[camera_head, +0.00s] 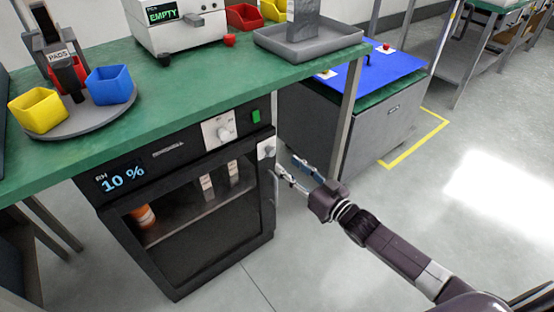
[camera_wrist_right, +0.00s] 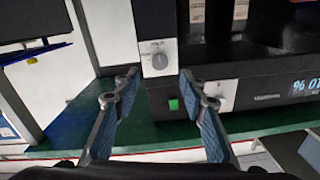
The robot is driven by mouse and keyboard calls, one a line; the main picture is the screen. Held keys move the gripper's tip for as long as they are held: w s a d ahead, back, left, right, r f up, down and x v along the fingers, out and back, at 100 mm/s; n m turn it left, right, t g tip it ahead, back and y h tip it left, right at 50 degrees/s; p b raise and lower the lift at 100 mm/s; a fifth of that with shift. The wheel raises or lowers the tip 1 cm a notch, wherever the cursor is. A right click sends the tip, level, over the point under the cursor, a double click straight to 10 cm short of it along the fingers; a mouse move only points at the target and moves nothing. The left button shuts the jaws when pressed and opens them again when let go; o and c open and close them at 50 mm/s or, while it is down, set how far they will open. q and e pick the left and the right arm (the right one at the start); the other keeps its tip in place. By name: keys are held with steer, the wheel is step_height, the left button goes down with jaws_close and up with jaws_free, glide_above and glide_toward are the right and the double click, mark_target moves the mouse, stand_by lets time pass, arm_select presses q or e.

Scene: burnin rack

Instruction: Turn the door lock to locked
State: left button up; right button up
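The black cabinet (camera_head: 215,215) stands under the green bench, its glazed door closed as far as I can see. The door lock (camera_head: 266,148) is a small knob on a pale plate at the door's upper right corner. In the right wrist view, which looks turned over, the lock knob (camera_wrist_right: 160,61) lies ahead, between the fingertips in the picture. The way it is turned is too small to tell. My right gripper (camera_head: 288,167) is open and empty, just right of the lock and apart from it; its two fingers (camera_wrist_right: 160,76) also show in the wrist view. My left gripper is out of view.
A second knob plate (camera_head: 218,131) and a green switch (camera_head: 256,116) sit on the panel above the door. The bench leg (camera_head: 349,120) and a grey cabinet with a blue mat (camera_head: 375,70) stand behind my gripper. The floor (camera_head: 450,220) at right is clear.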

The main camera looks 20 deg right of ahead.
mark_target(273, 153)
steer(key=b+x, duration=0.1)
steer(key=x, duration=0.4)
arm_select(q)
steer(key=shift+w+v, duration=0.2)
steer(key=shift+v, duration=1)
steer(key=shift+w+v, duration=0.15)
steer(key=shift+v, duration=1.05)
arm_select(e)
steer(key=shift+w+a, duration=0.25)
steer(key=shift+w, duration=0.45)
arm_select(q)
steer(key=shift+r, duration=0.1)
arm_select(e)
jaws_close()
